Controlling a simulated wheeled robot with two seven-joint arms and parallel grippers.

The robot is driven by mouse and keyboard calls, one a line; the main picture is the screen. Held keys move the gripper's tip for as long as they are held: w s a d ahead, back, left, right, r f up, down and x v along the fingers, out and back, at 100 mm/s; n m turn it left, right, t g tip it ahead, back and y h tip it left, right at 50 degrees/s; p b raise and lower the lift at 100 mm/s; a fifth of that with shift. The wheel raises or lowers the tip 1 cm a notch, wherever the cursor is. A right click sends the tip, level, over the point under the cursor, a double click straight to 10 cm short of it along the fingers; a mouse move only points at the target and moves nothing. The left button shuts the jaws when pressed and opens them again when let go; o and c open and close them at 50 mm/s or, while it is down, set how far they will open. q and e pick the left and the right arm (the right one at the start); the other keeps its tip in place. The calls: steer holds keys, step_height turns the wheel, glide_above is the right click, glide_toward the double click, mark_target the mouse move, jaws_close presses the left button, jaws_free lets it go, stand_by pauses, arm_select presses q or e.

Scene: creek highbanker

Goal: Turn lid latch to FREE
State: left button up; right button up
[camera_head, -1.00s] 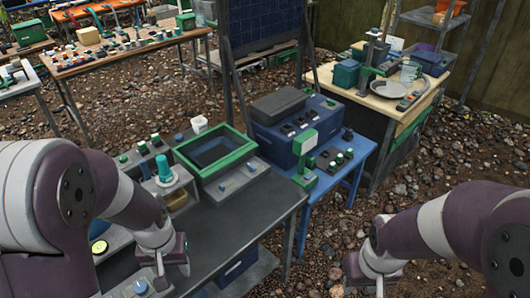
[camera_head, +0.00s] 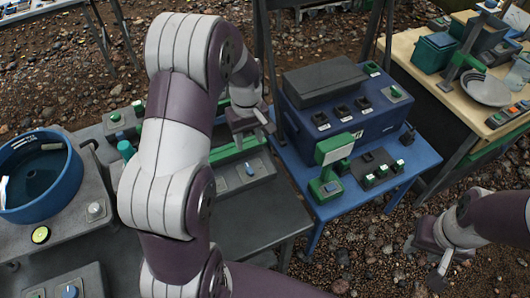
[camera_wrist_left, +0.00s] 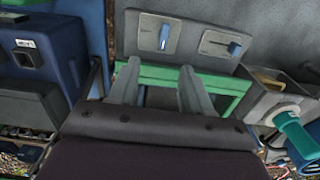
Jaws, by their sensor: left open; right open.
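A green-framed box (camera_head: 222,154) stands on the dark table, mostly hidden behind my left arm. Its grey front panel (camera_head: 262,166) carries a small blue knob (camera_head: 249,169). My right gripper (camera_head: 428,258) is open and empty over the gravel.
A blue table (camera_head: 300,190) with a blue case (camera_head: 340,110) and a green-and-white stand (camera_head: 332,165) is close to the right of the box. A round blue tub (camera_head: 40,172) is at the left. A teal-topped part (camera_wrist_left: 292,130) shows beside the box in the wrist view.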

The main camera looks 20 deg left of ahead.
mark_target(249, 168)
arm_select(q)
steer(key=f, duration=1.2)
steer(key=shift+s+a+f, duration=0.15)
steer(key=shift+s+f, duration=0.05)
steer(key=shift+s, duration=0.2)
jaws_close()
